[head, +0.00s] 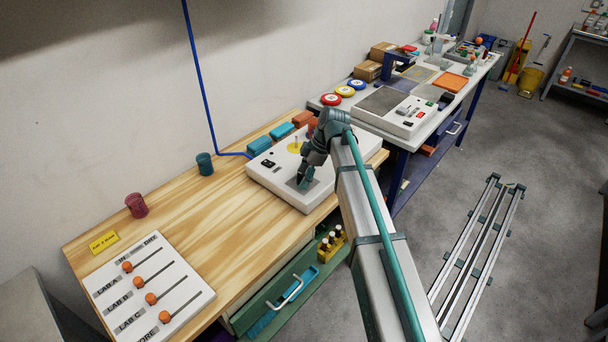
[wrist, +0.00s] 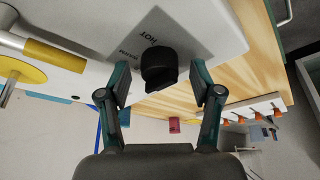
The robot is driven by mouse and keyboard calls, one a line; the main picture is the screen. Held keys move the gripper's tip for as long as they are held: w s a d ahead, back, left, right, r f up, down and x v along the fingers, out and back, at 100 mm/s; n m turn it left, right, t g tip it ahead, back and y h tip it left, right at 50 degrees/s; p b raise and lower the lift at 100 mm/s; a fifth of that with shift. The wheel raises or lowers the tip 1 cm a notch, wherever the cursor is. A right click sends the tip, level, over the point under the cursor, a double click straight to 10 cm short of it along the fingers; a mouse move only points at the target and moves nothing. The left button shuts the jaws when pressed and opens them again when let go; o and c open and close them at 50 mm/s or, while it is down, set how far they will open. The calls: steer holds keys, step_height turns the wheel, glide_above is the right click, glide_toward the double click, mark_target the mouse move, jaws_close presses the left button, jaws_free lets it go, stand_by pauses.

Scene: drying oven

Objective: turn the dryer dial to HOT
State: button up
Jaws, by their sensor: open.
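The dryer is a white box (head: 265,172) with a blue cable, on the wooden bench. In the wrist view, its black dial (wrist: 158,66) sits on a grey label plate (wrist: 190,35). HOT is printed beside the dial, with another word that I cannot read surely. My gripper (head: 304,181) is over the grey plate and hides the dial in the head view. In the wrist view my gripper (wrist: 160,74) is open, one finger on each side of the dial, with visible gaps. I cannot tell which mark the dial points to.
A yellow disc (head: 294,148) with an upright post is on the dryer behind my gripper. Blue blocks (head: 259,145) and red blocks stand along the back. A teal cup (head: 205,164) and a slider board (head: 150,288) are to the left.

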steer(key=c, duration=1.2)
steer(key=shift+o, duration=0.2)
steer(key=shift+m, duration=0.3)
steer(key=m+t+b, duration=0.2)
steer(key=m, duration=0.2)
steer(key=shift+s, duration=0.2)
steer(key=m+t+h, duration=0.1)
steer(key=m, duration=0.2)
steer(key=m+t, duration=0.1)
steer(key=m, duration=0.2)
steer(key=shift+a+m+h, duration=0.1)
steer(key=shift+m+h, duration=0.3)
steer(key=m+h, duration=0.1)
steer(key=m, duration=0.2)
steer(key=m+t+h, duration=0.1)
steer(key=m, duration=0.2)
steer(key=shift+a, duration=0.15)
steer(key=m+h, duration=0.1)
steer(key=m, duration=0.2)
steer(key=m+h+b, duration=0.1)
steer(key=m, duration=0.2)
steer(key=shift+m+h, duration=0.3)
